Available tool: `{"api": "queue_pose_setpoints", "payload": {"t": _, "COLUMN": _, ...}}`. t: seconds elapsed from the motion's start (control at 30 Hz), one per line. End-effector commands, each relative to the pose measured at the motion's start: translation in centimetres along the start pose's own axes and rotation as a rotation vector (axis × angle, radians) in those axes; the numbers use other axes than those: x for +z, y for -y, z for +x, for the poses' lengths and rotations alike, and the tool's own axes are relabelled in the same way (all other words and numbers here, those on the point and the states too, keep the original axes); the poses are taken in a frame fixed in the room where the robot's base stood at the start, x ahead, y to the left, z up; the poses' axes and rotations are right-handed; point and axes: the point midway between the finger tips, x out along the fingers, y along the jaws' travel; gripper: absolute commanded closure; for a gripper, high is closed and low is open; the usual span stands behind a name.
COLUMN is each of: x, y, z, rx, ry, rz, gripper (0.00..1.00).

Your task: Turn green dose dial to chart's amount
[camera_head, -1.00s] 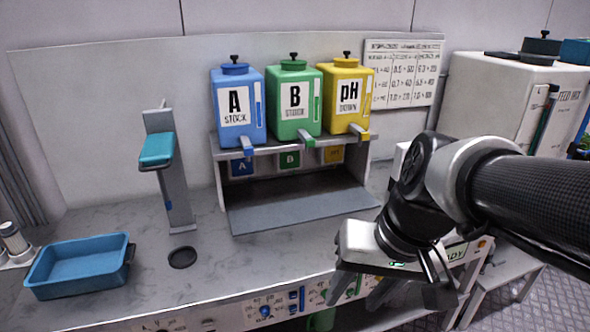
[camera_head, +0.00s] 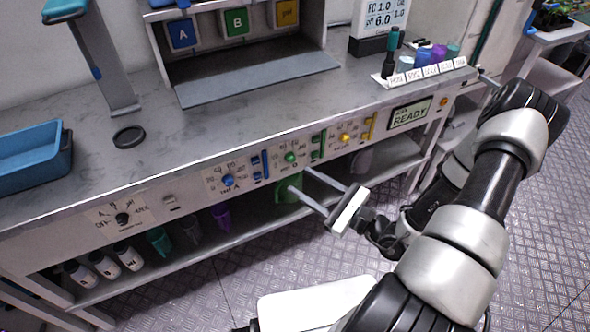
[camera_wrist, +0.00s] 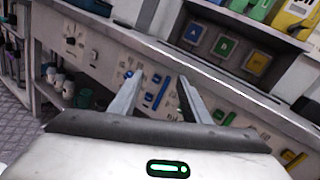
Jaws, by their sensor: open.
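The green dose dial (camera_head: 291,157) is on the bench's white front panel (camera_head: 190,200), between the blue dial (camera_head: 227,180) and the yellow dial (camera_head: 345,138). Its scale marks are too small to read. My gripper (camera_head: 299,179) is open and empty, in front of the panel, fingers pointing toward the area around and below the green dial. In the wrist view the fingertips (camera_wrist: 160,79) are spread, with panel controls beyond them; the green dial cannot be clearly told there. The wall chart is out of the current head view.
A small sign (camera_head: 385,16) shows EC 1.0 and pH 6.0. A READY display (camera_head: 410,114) is right of the dials. Coloured sliders sit beside each dial. A green container (camera_head: 288,188) and several bottles stand on the shelf below.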

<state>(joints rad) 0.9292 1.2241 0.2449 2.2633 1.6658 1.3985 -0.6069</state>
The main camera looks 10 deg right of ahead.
Motion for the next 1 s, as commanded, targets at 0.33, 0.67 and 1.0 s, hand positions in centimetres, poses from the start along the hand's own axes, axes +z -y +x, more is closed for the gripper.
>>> {"api": "queue_pose_setpoints", "payload": {"t": 0.33, "x": -10.6, "y": 0.9, "z": -3.4, "rx": -0.416, "ry": -0.087, "rz": 0.241, "gripper": 0.57}}
{"api": "queue_pose_setpoints", "payload": {"t": 0.67, "x": -11.4, "y": 2.6, "z": 0.4, "rx": -0.426, "ry": -0.088, "rz": 0.244, "gripper": 0.57}}
{"api": "queue_pose_setpoints", "payload": {"t": 1.0, "x": -12.4, "y": 5.5, "z": 7.2, "rx": -0.425, "ry": -0.089, "rz": 0.246, "gripper": 0.57}}
